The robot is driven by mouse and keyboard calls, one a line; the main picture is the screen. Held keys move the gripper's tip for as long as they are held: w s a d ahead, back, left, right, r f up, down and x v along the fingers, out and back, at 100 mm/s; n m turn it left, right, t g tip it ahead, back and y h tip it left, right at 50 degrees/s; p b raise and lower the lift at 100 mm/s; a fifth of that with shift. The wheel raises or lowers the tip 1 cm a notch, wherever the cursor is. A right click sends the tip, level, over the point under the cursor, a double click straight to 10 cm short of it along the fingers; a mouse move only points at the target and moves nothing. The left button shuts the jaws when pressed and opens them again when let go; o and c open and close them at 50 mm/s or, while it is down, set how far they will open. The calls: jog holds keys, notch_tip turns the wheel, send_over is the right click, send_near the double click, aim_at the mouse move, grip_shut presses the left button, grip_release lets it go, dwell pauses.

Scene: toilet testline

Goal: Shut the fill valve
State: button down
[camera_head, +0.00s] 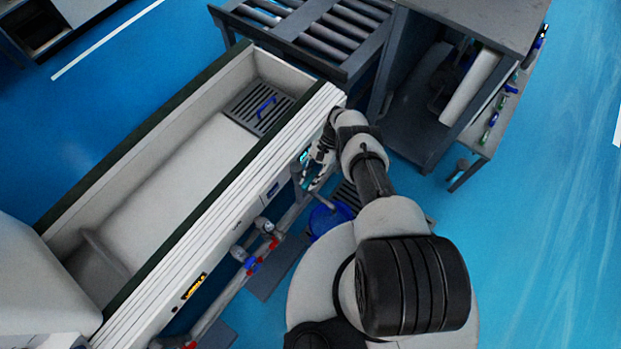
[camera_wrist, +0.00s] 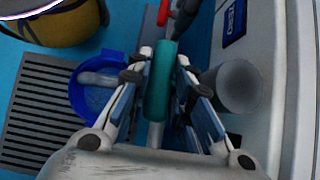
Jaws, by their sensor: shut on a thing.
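A teal valve handle (camera_wrist: 158,88) stands between the fingers of my gripper (camera_wrist: 168,78) in the wrist view. My gripper is shut on this handle, with one finger on each side. In the head view my gripper (camera_head: 319,160) is low beside the white tank's side wall, and a bit of the teal handle (camera_head: 304,157) shows next to it. A grey pipe (camera_wrist: 156,133) shows below the handle. The handle's lower part and the valve body are partly hidden by the fingers. No label tells whether this is the fill valve.
The white tank (camera_head: 190,245) runs along the left. Pipework with red handles (camera_head: 265,225) and blue handles (camera_head: 252,264) runs along its side. A dark cabinet (camera_head: 430,135) stands behind; blue floor is free at right.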

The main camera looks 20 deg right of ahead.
jog(key=shift+w+a+r, duration=0.1)
jog(key=shift+r, duration=0.1)
dwell(0.5)
jog(key=c, duration=1.4)
grip_release()
jog(key=shift+c, duration=0.2)
jog(key=shift+w+f+h, duration=0.1)
jog(key=shift+h, duration=0.2)
jog(key=shift+t, duration=0.3)
